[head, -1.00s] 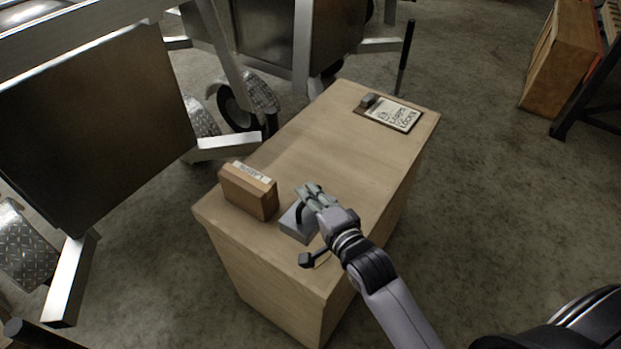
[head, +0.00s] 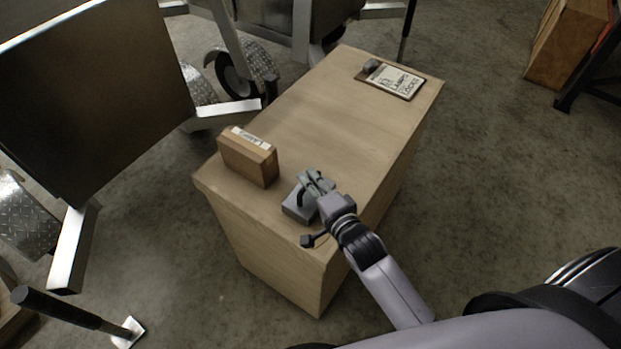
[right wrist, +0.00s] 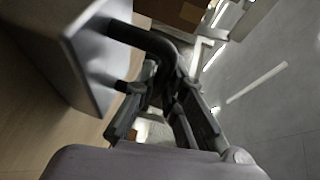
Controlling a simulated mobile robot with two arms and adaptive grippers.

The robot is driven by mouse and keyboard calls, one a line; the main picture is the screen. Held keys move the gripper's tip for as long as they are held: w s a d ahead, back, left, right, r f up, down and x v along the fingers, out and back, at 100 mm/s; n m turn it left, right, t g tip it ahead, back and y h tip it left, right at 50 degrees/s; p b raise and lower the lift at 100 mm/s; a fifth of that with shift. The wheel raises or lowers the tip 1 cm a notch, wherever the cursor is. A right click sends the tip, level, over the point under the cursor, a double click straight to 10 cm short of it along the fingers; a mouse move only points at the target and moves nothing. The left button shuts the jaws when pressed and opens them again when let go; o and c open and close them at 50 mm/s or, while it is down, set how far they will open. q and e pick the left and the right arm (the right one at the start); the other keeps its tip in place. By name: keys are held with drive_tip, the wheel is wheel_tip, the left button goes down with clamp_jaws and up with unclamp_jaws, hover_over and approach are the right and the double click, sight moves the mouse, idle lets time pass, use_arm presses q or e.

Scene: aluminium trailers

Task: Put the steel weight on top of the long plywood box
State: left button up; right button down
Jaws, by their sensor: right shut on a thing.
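The steel weight (head: 298,208) is a grey block with a black handle, at the near end of the pale wooden top of a long plywood box (head: 318,118). In the right wrist view the weight (right wrist: 88,58) fills the upper left, and its dark handle (right wrist: 150,42) runs between my fingers. My right gripper (head: 315,182) is shut on that handle; it also shows in the right wrist view (right wrist: 160,115). I cannot tell whether the weight touches the top or hangs just above it. My left gripper is not in view.
A small brown wooden block (head: 248,160) with a white label stands left of the weight. A clipboard (head: 390,79) lies at the far end. The middle of the top is clear. Metal trailers (head: 95,95) stand left and behind; a wooden box (head: 566,45) is at the upper right.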

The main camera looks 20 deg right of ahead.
drive_tip(key=shift+w+r, duration=0.1)
drive_tip(key=shift+r, duration=0.2)
drive_tip(key=c, duration=2.1)
unclamp_jaws()
drive_tip(key=shift+f, duration=0.4)
drive_tip(key=o, duration=0.4)
drive_tip(key=shift+r, duration=0.15)
drive_tip(key=v, duration=1.2)
drive_tip(key=shift+b, duration=0.3)
